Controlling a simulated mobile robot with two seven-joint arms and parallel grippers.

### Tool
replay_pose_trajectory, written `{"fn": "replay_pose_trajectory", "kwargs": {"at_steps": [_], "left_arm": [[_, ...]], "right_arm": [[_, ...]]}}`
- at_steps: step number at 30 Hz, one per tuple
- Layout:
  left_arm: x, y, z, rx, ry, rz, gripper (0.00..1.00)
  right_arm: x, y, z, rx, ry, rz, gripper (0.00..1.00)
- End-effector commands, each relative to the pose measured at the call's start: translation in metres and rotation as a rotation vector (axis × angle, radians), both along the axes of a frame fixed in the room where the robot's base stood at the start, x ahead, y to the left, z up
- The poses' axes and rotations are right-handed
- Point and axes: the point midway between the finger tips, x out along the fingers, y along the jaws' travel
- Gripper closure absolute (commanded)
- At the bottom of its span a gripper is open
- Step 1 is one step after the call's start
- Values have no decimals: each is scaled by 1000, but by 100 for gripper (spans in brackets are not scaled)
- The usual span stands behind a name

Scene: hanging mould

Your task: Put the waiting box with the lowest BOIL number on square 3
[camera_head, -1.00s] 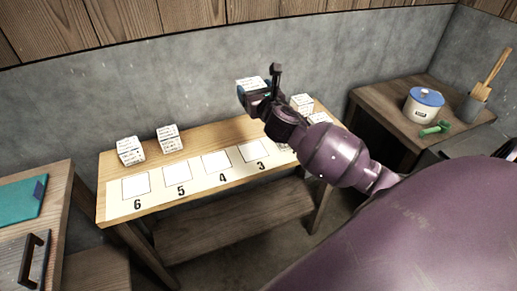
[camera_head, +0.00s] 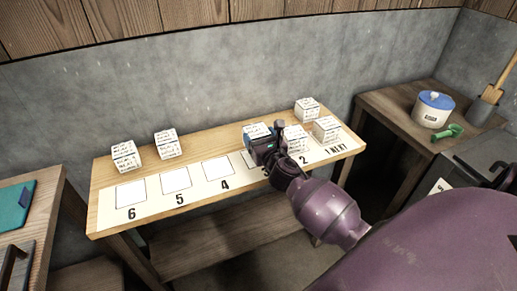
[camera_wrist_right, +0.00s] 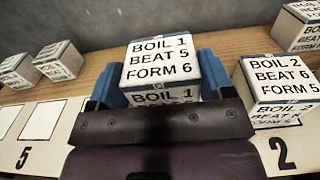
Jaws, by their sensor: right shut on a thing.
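My right gripper (camera_head: 262,148) is shut on a white box (camera_head: 256,130) at square 3 (camera_head: 247,160). In the right wrist view (camera_wrist_right: 160,95) the held box (camera_wrist_right: 160,62) reads BOIL 1, BEAT 5, FORM 6, with a blue finger on each side. Gripper and box hide most of square 3; I cannot tell whether the box touches it. A box (camera_head: 296,138) reading BOIL 2, BEAT 6, FORM 5 in the wrist view (camera_wrist_right: 278,78) stands on square 2, just right of the held box. Another box (camera_head: 326,129) stands at square 1. My left gripper is not in view.
Two boxes (camera_head: 125,156) (camera_head: 167,144) stand at the bench's back left, and one (camera_head: 306,109) at the back right. Squares 4 (camera_head: 218,169), 5 (camera_head: 175,181) and 6 (camera_head: 131,194) are bare. A side table at right holds a blue-lidded pot (camera_head: 432,110) and a green scoop (camera_head: 449,131).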

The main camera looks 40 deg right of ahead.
Motion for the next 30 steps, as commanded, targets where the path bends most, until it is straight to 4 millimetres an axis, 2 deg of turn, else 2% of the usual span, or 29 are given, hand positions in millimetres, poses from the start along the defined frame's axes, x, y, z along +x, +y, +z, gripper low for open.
{"fn": "replay_pose_trajectory", "kwargs": {"at_steps": [9,18,23,24,28,30], "left_arm": [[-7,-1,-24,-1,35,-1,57],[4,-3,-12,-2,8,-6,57],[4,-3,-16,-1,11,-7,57],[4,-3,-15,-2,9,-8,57],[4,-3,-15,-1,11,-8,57],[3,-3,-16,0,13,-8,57]], "right_arm": [[0,0,-43,3,5,-2,54],[0,0,-40,0,-1,0,54],[0,0,-45,-2,1,0,54],[0,0,-44,-1,1,0,20],[0,0,-44,-1,0,-1,0],[0,0,-44,0,0,-1,0]]}}
